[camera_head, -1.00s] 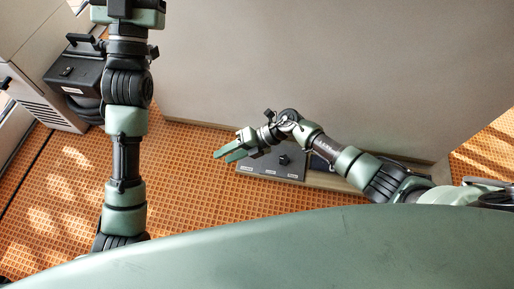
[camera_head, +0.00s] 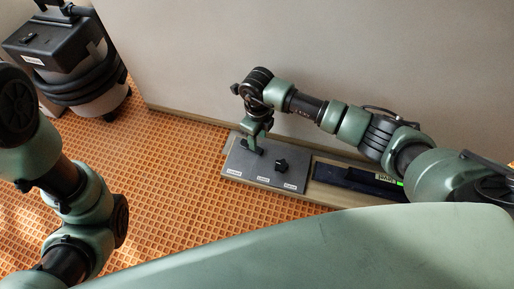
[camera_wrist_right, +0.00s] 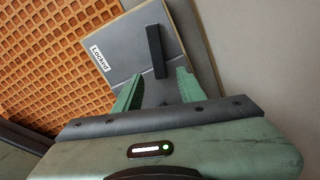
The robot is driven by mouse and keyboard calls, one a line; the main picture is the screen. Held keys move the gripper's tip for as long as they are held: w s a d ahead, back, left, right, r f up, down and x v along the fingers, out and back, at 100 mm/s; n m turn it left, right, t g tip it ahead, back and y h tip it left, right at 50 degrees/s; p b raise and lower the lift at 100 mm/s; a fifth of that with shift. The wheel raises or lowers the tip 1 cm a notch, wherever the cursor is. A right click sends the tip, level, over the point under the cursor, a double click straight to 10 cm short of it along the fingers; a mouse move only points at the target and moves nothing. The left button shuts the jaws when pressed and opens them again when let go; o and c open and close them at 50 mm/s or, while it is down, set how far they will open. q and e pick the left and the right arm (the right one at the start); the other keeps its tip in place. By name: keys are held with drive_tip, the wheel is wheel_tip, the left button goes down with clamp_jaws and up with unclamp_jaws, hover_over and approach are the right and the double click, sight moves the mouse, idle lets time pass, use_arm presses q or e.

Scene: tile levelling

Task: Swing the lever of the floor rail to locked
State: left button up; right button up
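The floor rail (camera_head: 235,164) lies on the floor along the wall, with a grey panel bearing several small white labels. A black lever (camera_wrist_right: 155,50) stands out from the panel. In the right wrist view, a label reading "Locked" (camera_wrist_right: 100,58) is left of it. My right gripper (camera_wrist_right: 160,88) is open, its two green fingers apart, with the lever in line with the gap between them. I cannot tell whether they touch it. In the head view my right gripper (camera_head: 257,136) points down at the panel's left part. My left gripper is out of view.
A black knob (camera_head: 281,164) stands on the panel right of my gripper. The wall (camera_head: 190,60) is close behind. A vacuum-like machine (camera_head: 75,65) stands upper left. Orange tiled floor (camera_head: 170,185) is clear in front.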

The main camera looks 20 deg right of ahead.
sight(258, 149)
wheel_tip(258, 149, down, 6)
drive_tip(key=b, duration=0.3)
drive_tip(key=shift+r, duration=0.2)
clamp_jaws()
drive_tip(key=shift+r, duration=0.1)
idle(1.0)
